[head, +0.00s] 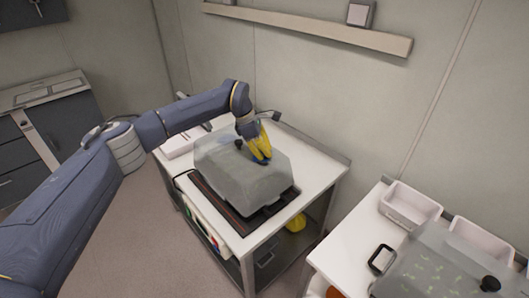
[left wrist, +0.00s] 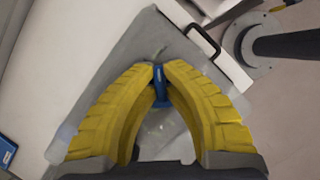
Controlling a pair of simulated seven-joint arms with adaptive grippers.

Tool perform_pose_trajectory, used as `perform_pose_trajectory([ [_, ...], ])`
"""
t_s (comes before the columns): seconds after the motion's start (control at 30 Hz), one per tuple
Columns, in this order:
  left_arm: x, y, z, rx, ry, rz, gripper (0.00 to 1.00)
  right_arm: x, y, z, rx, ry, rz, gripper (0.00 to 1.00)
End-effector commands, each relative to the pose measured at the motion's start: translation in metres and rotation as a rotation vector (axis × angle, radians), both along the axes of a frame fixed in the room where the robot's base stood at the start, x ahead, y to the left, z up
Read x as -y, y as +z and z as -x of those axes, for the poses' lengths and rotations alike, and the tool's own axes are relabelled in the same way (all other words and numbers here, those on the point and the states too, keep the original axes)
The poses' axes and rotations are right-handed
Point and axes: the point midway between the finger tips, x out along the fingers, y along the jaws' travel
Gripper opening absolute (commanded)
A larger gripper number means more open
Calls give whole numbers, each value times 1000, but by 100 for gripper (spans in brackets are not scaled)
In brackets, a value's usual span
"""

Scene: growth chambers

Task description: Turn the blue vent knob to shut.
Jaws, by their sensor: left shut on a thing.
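My left gripper (head: 262,156) is over the top of a translucent grey chamber lid (head: 225,168) on the white bench, fingers pointing down. In the left wrist view, the yellow fingers of the gripper (left wrist: 160,78) are closed at their tips on the blue vent knob (left wrist: 161,88). The knob stands on the lid (left wrist: 120,60), partly hidden by the fingers. In the head view only a bit of blue shows at the fingertips. I cannot tell the knob's setting. My right gripper is not in view.
The lid sits on a dark tray (head: 247,228) on a white bench (head: 312,170). A second bench at the lower right holds another clear lid (head: 430,272) with a black knob (head: 489,284), white bins (head: 410,205) and a black-framed item (head: 382,259). A wall shelf (head: 310,27) runs behind.

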Motion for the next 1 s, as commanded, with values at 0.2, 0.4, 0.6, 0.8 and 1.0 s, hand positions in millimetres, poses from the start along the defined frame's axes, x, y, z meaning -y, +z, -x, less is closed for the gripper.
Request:
perform_pose_trajectory([
  [0.2, -1, -1, 0, 0, 117, -1, 0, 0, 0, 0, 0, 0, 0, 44],
  [0.4, -1, -1, 0, 1, 292, -1, 0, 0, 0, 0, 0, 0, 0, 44],
  [0.6, 0, 0, 0, 2, 481, -1, 0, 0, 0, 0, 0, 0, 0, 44],
  [0.8, 0, 0, -1, 2, 672, -1, 0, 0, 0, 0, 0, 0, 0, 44],
  [1.0, 0, -1, -1, 1, 861, -1, 0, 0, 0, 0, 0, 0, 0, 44],
])
